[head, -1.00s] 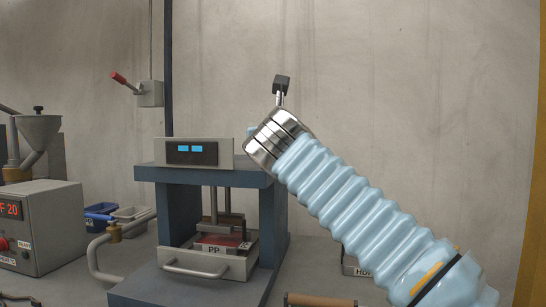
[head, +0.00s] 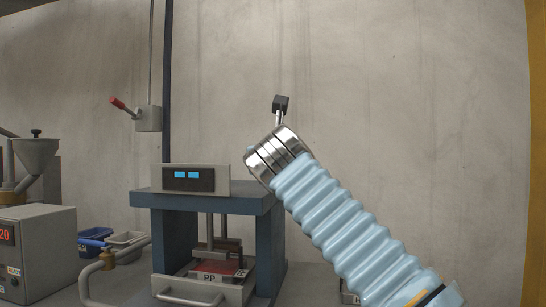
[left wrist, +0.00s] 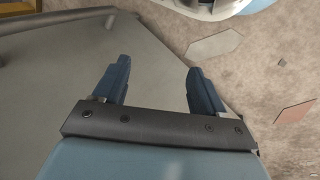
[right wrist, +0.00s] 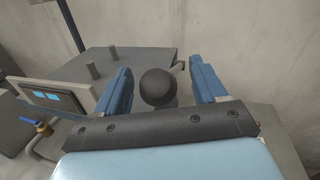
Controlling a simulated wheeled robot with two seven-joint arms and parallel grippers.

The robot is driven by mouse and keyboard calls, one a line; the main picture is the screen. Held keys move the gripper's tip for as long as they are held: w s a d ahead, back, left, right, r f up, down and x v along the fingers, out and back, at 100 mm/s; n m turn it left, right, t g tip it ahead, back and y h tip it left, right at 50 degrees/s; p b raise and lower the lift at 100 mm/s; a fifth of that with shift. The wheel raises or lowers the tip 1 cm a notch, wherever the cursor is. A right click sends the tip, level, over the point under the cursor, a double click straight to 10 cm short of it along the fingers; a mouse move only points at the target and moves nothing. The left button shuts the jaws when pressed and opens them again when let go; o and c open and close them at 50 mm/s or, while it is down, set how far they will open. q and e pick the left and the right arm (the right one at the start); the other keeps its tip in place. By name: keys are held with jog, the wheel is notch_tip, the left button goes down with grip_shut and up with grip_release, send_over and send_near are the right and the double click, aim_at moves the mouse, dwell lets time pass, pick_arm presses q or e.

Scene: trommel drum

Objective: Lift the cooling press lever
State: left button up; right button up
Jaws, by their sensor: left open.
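The cooling press (head: 270,245) is a blue frame with a display box (head: 190,180) on top and a drawer marked PP (head: 205,288) at its base. My right arm reaches in from the right, beside and above the press; its gripper is hidden in the head view. In the right wrist view, my right gripper (right wrist: 160,68) is open, with one finger on each side of a dark round knob (right wrist: 158,85), probably the lever's end. Gaps show between knob and fingers. My left gripper (left wrist: 158,68) is open and empty in the left wrist view, absent from the head view.
A red-handled lever on a grey box (head: 148,118) hangs at the upper left. A grey machine (head: 38,248) with a funnel (head: 36,153) stands at the left, near blue and grey bins (head: 125,239). The wall right of the press is bare.

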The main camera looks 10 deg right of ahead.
jog(key=shift+s+a+f, duration=0.1)
jog(key=shift+s, duration=0.25)
jog(key=s+b, duration=0.4)
jog(key=s, duration=0.9)
jog(key=shift+a, duration=0.35)
jog(key=shift+c, duration=0.2)
